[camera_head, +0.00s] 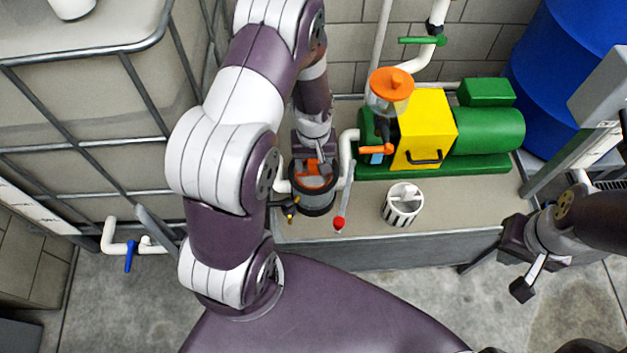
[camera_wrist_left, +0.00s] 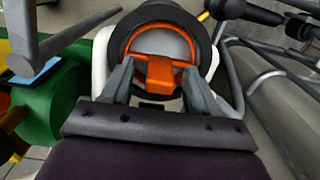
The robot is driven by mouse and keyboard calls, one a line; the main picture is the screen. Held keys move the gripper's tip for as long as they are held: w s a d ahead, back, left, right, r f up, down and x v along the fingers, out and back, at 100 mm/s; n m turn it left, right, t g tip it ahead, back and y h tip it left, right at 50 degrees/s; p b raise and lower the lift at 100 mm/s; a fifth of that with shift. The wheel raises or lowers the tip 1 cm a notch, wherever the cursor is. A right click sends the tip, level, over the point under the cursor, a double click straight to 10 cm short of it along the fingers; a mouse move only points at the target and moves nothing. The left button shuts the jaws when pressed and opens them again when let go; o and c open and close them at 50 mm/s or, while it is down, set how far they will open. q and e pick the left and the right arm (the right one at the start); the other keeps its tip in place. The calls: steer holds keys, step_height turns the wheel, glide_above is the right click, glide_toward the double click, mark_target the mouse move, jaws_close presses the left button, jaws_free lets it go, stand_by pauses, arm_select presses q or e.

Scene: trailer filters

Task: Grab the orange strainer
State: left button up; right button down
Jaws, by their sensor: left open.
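The orange strainer (camera_head: 313,182) sits inside a dark round housing (camera_head: 318,208), with its rim and crossbar handle showing. In the left wrist view the orange strainer (camera_wrist_left: 160,72) is seen from above, with a pale inside. My left gripper (camera_head: 318,153) is over the housing. In its wrist view the two fingers of my left gripper (camera_wrist_left: 157,84) are apart, one on each side of the orange handle. Whether they touch it is unclear. My right gripper (camera_head: 498,278) is at the right, away from the strainer, with its fingers apart and nothing between them.
A white slotted basket (camera_head: 403,205) stands on the ledge (camera_head: 450,205) right of the housing. A red-knobbed lever (camera_head: 339,223) stands close by. A green and yellow pump (camera_head: 428,125) with an orange-capped bowl is behind. A caged tank (camera_head: 100,110) is at left.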

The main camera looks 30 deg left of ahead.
arm_select(q)
jaws_close()
steer(key=shift+r, duration=0.1)
